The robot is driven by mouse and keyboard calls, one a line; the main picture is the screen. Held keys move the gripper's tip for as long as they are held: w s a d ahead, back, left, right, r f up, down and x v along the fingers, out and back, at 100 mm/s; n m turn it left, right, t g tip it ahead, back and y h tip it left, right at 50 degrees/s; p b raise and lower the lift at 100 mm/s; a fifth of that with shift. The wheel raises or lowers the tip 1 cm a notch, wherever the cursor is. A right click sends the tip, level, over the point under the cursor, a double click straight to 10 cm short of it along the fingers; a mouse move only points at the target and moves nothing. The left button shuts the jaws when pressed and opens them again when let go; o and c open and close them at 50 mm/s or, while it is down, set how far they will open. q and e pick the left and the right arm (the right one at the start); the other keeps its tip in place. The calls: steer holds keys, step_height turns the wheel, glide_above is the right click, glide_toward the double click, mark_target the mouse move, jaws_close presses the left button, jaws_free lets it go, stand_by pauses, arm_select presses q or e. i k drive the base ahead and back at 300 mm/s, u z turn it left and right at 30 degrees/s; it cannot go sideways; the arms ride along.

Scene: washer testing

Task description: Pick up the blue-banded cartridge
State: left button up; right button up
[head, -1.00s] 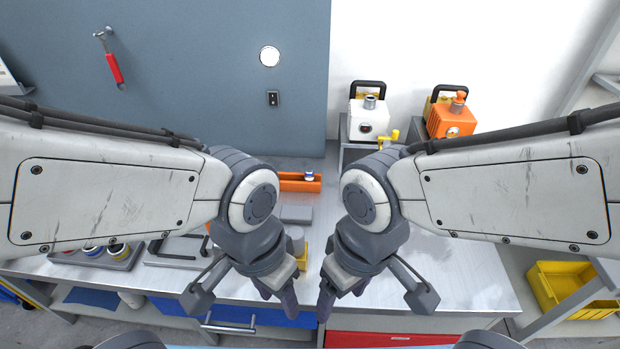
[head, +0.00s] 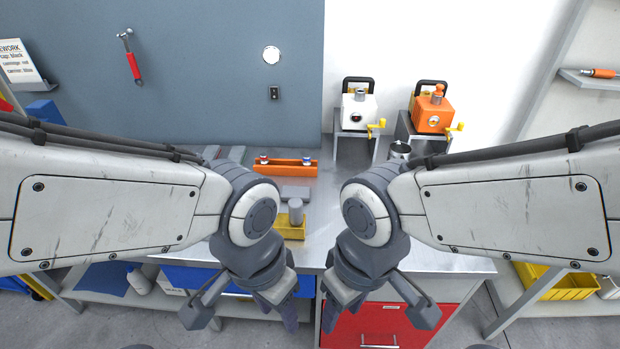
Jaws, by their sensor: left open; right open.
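An orange rack (head: 285,169) stands at the back of the workbench. Two small white-topped cartridges sit in it: a left one (head: 264,158) and a right one (head: 304,158) that seems to have a blue band. They are too small to read the bands surely. My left gripper (head: 279,310) and my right gripper (head: 332,312) hang pointing down at the bench's front edge, well in front of the rack. Both are open and empty. My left arm covers the left part of the bench.
A yellow holder (head: 291,230) with a grey cylinder (head: 296,211) stands in front of the rack. A white pump (head: 359,113) and an orange pump (head: 433,113) stand at the back right. A red drawer (head: 375,325) is below. Bare bench lies right of the yellow holder.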

mark_target(306, 158)
steer(key=u, duration=0.45)
steer(key=i, duration=0.85)
steer(key=z, duration=0.55)
